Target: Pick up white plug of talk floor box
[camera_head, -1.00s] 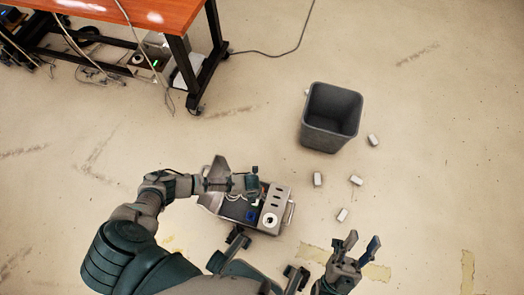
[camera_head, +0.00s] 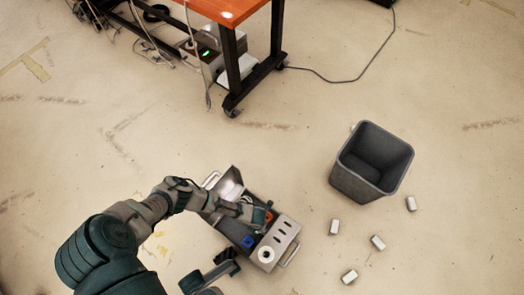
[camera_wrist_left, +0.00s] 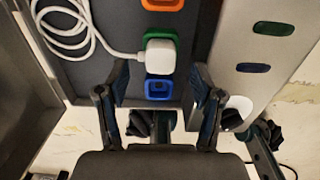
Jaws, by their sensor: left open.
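The white plug (camera_wrist_left: 159,57) sits in a green-rimmed socket of the floor box in the left wrist view. A white cable (camera_wrist_left: 75,45) runs from it and coils to the left. The floor box (camera_head: 284,236) is an open grey case standing on the floor in the head view. My left gripper (camera_head: 250,214) is over the box; in the left wrist view its open fingers (camera_wrist_left: 160,90) are spread to either side, just short of the plug, with nothing between them. In the head view the arm and gripper hide the plug. My right gripper is out of view.
A blue socket (camera_wrist_left: 159,88) is beside the plug and an orange one (camera_wrist_left: 162,4) beyond it. A dark bin (camera_head: 365,180) and several small white blocks (camera_head: 378,242) are to the right. An orange-topped table (camera_head: 250,8) stands behind. The floor between is clear.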

